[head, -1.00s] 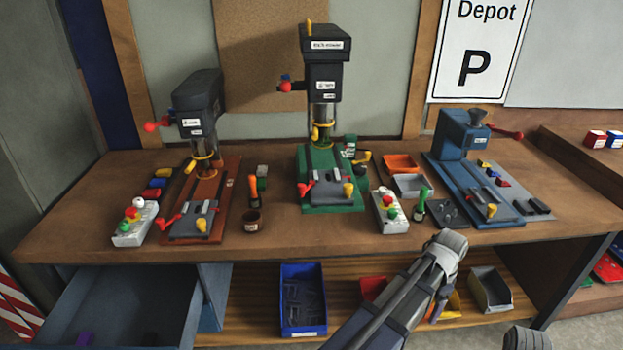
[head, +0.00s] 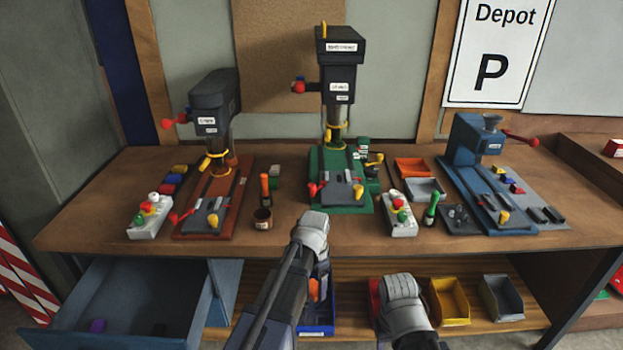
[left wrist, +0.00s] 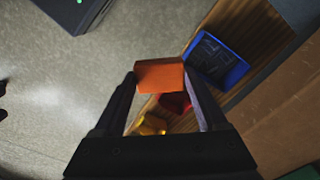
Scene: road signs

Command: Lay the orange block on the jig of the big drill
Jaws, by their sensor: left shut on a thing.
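The orange block (left wrist: 160,74) is held between the two fingertips of my left gripper (left wrist: 162,84) in the left wrist view. In the head view, only a small part of the block (head: 314,289) shows beside my left forearm, in front of the bench and over the blue bin. The big drill (head: 341,85) is the tall black one with the green base at mid-bench. Its jig (head: 342,191) is a grey plate on that base, with red and yellow clamp handles. No block lies on it. My right arm shows at lower right; its fingers are hidden.
A smaller drill (head: 214,120) with a rust-red base stands left and a blue press (head: 476,150) right. A white button box (head: 399,218) and green-handled tool (head: 430,209) stand right of the jig. An open drawer (head: 90,290) juts out at lower left.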

